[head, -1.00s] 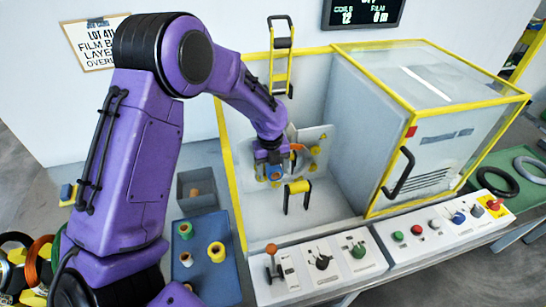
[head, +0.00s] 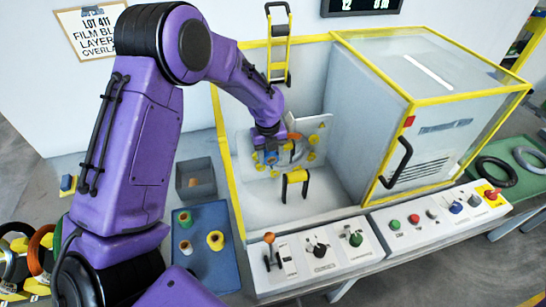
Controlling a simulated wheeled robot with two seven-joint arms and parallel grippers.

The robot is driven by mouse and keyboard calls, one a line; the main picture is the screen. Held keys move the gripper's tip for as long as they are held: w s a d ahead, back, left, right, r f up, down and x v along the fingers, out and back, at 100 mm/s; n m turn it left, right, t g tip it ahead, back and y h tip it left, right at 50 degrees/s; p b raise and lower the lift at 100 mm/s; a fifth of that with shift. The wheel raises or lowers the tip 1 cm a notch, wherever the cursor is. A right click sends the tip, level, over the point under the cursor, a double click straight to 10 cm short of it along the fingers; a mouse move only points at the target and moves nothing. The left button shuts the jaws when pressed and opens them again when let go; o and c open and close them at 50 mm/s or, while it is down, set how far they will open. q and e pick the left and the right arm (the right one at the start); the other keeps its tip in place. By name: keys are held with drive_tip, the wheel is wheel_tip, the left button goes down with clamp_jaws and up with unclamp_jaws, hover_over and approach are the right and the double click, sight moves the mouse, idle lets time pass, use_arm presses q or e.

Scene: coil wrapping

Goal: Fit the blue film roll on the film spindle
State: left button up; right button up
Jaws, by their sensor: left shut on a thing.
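My left gripper (head: 267,146) reaches into the open bay of the machine, in front of a plate with a ring of yellow rollers (head: 312,156). It is shut on a small blue thing, which appears to be the blue film roll (head: 270,158). The gripper and wrist hide most of the roll. An orange part (head: 295,137) shows just right of the gripper. I cannot make out the film spindle clearly, nor whether the roll touches it. My right gripper is not in view.
A blue tray (head: 225,268) left of the machine holds green, pale and yellow rolls. A grey bin (head: 208,165) stands behind it. A yellow-and-black stand (head: 295,178) sits on the bay floor. The control panel (head: 330,273) with levers runs along the front.

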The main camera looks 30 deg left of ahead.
use_arm(q)
drive_tip(key=shift+w+a, duration=0.15)
drive_tip(key=shift+w, duration=0.05)
drive_tip(key=o, duration=1.1)
drive_tip(key=shift+r, duration=0.25)
drive_tip(key=r, duration=0.3)
drive_tip(key=r+b, duration=0.1)
drive_tip(key=r, duration=0.2)
drive_tip(key=r+b, duration=0.1)
drive_tip(key=r, duration=0.2)
drive_tip(key=shift+s+a+r, duration=0.1)
drive_tip(key=shift+s+a, duration=0.1)
drive_tip(key=shift+s, duration=0.05)
drive_tip(key=shift+r, duration=0.4)
